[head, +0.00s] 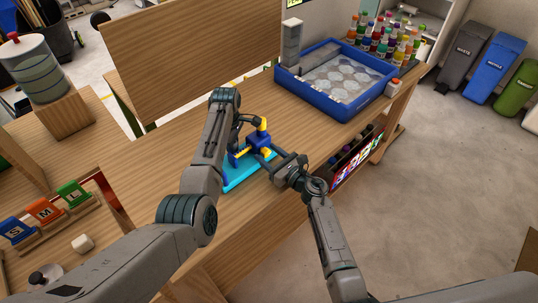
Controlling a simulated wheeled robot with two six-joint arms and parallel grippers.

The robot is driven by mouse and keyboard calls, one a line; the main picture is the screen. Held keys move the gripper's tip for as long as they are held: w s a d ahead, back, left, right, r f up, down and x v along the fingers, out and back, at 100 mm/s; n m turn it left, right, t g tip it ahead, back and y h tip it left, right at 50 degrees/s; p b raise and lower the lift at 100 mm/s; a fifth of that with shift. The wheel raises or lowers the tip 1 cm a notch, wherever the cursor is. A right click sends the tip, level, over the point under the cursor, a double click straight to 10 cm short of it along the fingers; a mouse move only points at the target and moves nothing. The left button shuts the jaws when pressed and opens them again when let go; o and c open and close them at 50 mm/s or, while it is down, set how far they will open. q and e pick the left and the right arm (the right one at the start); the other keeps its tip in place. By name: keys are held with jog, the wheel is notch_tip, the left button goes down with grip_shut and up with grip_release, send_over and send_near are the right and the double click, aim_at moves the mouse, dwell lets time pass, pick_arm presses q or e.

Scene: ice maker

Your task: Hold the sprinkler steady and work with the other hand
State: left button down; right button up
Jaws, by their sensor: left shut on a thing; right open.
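The sprinkler (262,140), with blue parts and a yellow top, stands on a light-blue base (246,177) on the wooden table. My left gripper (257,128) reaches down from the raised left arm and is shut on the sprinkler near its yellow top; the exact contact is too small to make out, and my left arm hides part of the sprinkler. My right gripper (269,157) is open, low on the right side of the sprinkler and close to it. I cannot tell whether it touches.
A blue tray (338,104) with round shapes stands at the back right, beside a grey block tower (292,43) and several colourful bottles (384,40). A wooden panel (195,45) rises behind the table. Bare tabletop (310,135) lies between sprinkler and tray.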

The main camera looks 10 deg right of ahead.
jog(key=shift+c, duration=0.2)
jog(key=c, duration=0.9)
jog(key=shift+c, duration=0.2)
jog(key=shift+m, duration=0.3)
jog(key=m, duration=0.3)
jog(key=shift+m, duration=1.8)
